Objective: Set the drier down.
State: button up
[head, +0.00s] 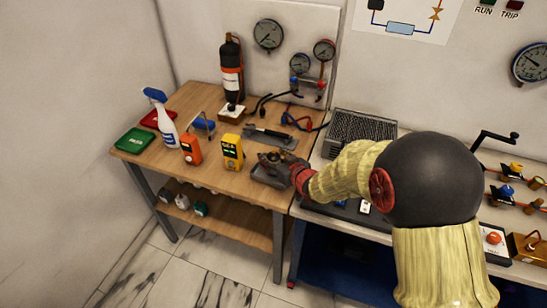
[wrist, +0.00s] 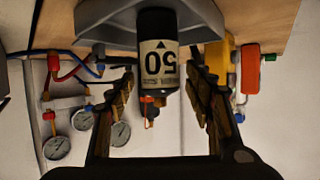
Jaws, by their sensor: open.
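In the head view my gripper (head: 281,163) is over the grey tray (head: 262,179) at the bench's front right, and the drier cannot be made out clearly.
A yellow meter (head: 232,152) and an orange meter (head: 191,150) stand left of the tray. A spray bottle (head: 160,118), a black cylinder (head: 232,75) and a dark tool (head: 268,135) are farther off on the wooden bench (head: 205,178). Gauges hang behind.

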jog(key=s+d+r+m+g+h+p, duration=0.3)
jog(key=s+d+r+h, duration=0.4)
jog(key=s+d+r, duration=1.1)
jog(key=s+d+r+m+g, duration=0.1)
jog(key=s+r+m+g, duration=0.1)
jog(key=s, duration=1.8)
jog(key=shift+s+d+m+g+y, duration=0.2)
jog(key=shift+d+m+g+y, duration=0.15)
jog(key=shift+g, duration=0.25)
